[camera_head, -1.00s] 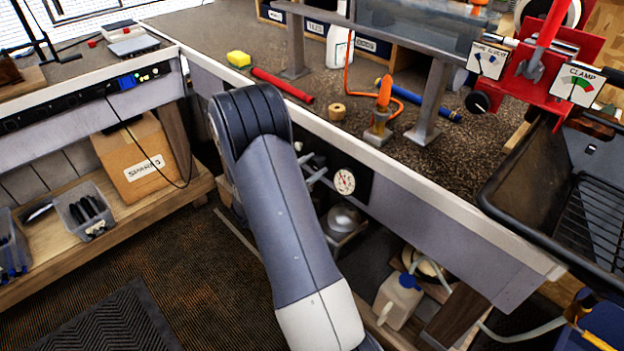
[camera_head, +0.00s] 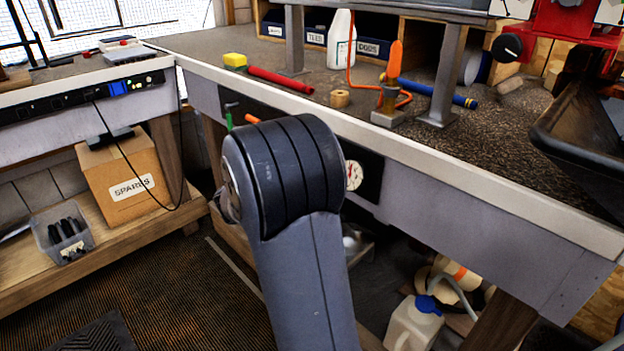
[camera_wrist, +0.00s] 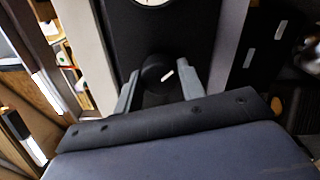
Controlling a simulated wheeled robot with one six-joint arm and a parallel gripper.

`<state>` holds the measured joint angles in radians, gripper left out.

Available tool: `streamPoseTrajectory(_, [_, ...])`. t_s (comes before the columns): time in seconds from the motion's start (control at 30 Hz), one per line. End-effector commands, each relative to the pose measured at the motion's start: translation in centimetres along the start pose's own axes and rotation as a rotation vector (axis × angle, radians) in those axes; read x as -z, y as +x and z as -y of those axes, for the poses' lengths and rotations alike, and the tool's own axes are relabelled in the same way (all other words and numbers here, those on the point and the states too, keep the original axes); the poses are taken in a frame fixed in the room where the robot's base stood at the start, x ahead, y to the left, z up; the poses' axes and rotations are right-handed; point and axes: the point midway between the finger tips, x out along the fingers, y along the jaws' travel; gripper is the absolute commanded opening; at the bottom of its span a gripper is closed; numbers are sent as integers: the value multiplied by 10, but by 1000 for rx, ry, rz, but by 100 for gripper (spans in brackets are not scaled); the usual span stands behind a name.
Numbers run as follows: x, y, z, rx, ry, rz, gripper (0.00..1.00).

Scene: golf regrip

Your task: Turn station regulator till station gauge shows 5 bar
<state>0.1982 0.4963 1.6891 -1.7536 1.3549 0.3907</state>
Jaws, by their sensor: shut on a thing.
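The station gauge (camera_head: 354,175) is a round white dial on a black panel under the bench's front edge. My arm hides part of the panel in the head view, and the needle is too small to read. The gauge's lower rim (camera_wrist: 154,2) shows at the top of the wrist view. Below it is the regulator, a round black knob (camera_wrist: 152,72) with a white pointer mark angled up to the right. My gripper (camera_wrist: 158,80) has its two grey fingers on either side of the knob and is shut on it. In the head view my gripper is hidden behind my arm.
The bench top holds a yellow sponge (camera_head: 235,61), a red tube (camera_head: 281,79), a tape roll (camera_head: 340,98) and an orange-handled tool (camera_head: 394,65). A white jug (camera_head: 412,325) stands below on the right. A cardboard box (camera_head: 124,180) sits on the left shelf.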

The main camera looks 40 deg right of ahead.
Motion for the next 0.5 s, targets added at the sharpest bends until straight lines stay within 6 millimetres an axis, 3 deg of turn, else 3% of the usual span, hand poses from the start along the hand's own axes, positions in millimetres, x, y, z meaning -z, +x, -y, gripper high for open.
streamPoseTrajectory(0.03, [1,0,7,1,33,3,15])
streamPoseTrajectory(0.5, [0,0,2,2,196,6,15])
